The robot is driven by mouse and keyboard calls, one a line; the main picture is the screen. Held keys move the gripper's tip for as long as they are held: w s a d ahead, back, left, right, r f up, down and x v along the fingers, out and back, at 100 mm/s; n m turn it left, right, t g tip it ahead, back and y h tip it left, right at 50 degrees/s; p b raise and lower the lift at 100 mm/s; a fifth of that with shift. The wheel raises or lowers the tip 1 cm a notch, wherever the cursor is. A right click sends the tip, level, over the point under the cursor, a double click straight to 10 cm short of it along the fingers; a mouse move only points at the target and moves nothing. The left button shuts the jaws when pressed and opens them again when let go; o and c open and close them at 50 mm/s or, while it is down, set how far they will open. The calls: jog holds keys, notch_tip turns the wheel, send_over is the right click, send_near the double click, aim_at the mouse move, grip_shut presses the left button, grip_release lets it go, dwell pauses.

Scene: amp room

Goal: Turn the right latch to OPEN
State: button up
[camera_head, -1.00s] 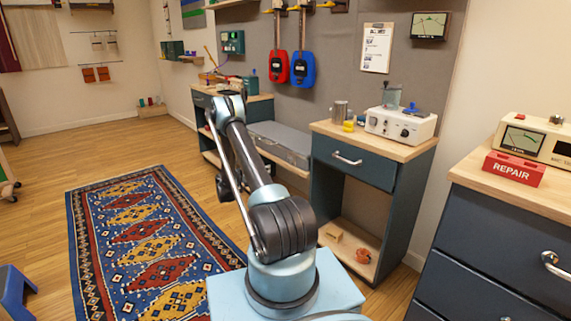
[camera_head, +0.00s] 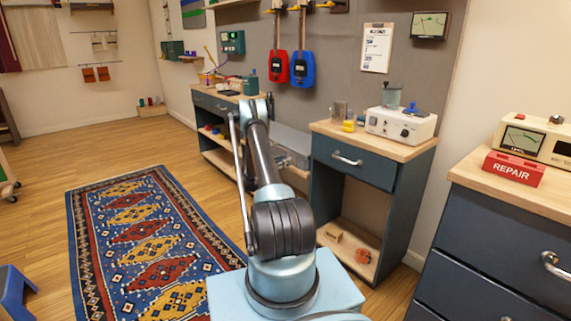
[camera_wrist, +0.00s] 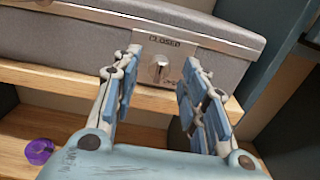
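A long grey case (camera_head: 292,139) lies in the gap between two blue wooden benches. In the wrist view the case front (camera_wrist: 60,38) carries a silver latch knob (camera_wrist: 159,68) on a metal plate labelled CLOSED. I cannot tell from this close view alone whether this is the right latch. My gripper (camera_wrist: 153,82) is open, its blue-padded fingers on either side of the knob in the picture. No contact with the knob shows. In the head view my arm hides most of the case front.
A wooden ledge (camera_wrist: 60,83) runs below the case. A purple knob-like object (camera_wrist: 39,151) is on the lower shelf. The drawer bench (camera_head: 352,160) stands right of the case; the patterned rug (camera_head: 140,240) and open floor lie left.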

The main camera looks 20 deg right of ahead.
jog(key=shift+x, duration=0.95)
grip_shut()
jog(key=shift+a, duration=0.1)
